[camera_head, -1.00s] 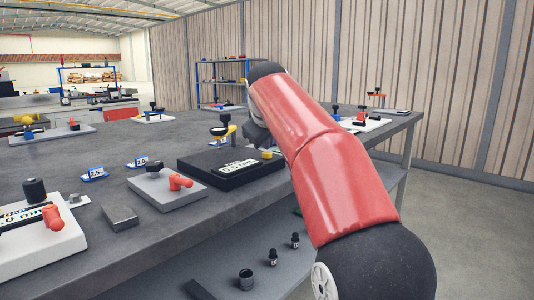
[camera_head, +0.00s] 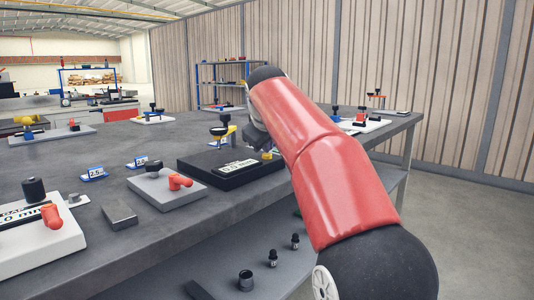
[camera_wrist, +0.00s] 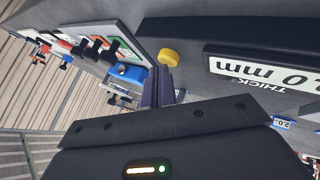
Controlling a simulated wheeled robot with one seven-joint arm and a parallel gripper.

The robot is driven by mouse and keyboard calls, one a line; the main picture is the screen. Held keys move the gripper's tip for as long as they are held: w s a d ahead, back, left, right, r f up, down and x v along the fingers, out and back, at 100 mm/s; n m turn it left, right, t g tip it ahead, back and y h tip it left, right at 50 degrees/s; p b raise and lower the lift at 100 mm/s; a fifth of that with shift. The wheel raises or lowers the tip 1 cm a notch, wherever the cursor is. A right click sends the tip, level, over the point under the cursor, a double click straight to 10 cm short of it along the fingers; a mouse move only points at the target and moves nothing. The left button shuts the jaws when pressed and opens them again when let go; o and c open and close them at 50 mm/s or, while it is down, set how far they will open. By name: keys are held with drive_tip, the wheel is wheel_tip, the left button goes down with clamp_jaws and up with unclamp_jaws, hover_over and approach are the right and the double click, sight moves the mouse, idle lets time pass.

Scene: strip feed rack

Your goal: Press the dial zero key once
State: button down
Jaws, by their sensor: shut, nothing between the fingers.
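The dial is a black box (camera_head: 205,172) with a white "mm" readout (camera_head: 237,167) on the grey bench. A round yellow key (camera_head: 266,155), which I take as the zero key, stands on its right end.
A grey block with a red handle (camera_head: 178,182), a small metal block (camera_head: 120,216) and blue-edged tags (camera_head: 95,174) lie left of the dial. A yellow-and-black clamp (camera_head: 220,132) stands behind it. The bench's front edge is close to the dial.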

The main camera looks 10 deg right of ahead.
sight(268, 156)
drive_tip(key=shift+r+p, duration=0.85)
drive_tip(key=shift+p, duration=0.1)
drive_tip(key=shift+r, duration=0.1)
wheel_tip(268, 156, up, 3)
drive_tip(key=p, duration=0.3)
drive_tip(key=shift+r+p, duration=0.45)
drive_tip(key=shift+r, duration=0.45)
